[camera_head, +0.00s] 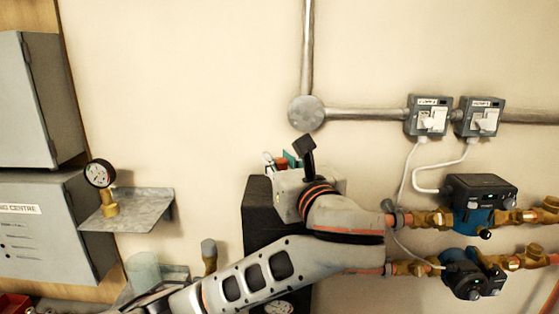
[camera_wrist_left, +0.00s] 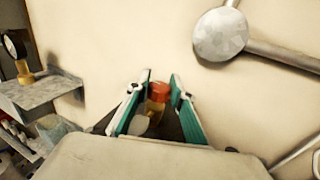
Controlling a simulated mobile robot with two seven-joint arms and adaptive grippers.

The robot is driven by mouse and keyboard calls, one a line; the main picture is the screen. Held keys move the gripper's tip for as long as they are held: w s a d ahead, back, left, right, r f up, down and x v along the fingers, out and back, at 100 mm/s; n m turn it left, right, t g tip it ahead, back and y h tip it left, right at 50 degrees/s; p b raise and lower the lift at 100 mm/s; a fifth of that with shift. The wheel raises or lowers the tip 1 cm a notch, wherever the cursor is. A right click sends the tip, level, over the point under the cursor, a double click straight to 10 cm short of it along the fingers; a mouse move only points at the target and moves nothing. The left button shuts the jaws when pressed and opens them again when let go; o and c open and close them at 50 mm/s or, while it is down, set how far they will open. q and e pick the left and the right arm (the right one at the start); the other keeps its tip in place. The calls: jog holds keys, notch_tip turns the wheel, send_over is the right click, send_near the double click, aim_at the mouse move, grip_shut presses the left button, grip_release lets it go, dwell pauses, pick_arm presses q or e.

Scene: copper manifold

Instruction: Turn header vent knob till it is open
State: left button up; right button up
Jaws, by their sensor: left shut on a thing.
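My left gripper (camera_head: 283,161) is in front of the wall, with its arm coming in from the lower left. In the left wrist view, its two teal-lined fingers (camera_wrist_left: 160,77) stand on either side of the header vent knob (camera_wrist_left: 159,89). The knob is a red cap above a brass-coloured body. The gripper is shut on it. The fingers and wrist hide much of the vent in the head view, and I cannot read how far the knob is turned. My right gripper is not in view.
A dark upright casing (camera_head: 256,205) stands behind my left arm. A metal shelf (camera_head: 140,209) carries a pressure gauge (camera_head: 100,174). Pumps (camera_head: 481,196) on copper pipes are at the right, below switch boxes (camera_head: 428,117). A conduit junction (camera_head: 306,113) is above my gripper.

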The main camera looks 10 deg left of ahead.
aim_at(279, 159)
pick_arm(q)
jog(key=o, duration=1.1)
jog(key=shift+o, duration=0.2)
jog(key=shift+r, duration=0.1)
notch_tip(279, 159, up, 10)
jog(key=shift+f, duration=0.1)
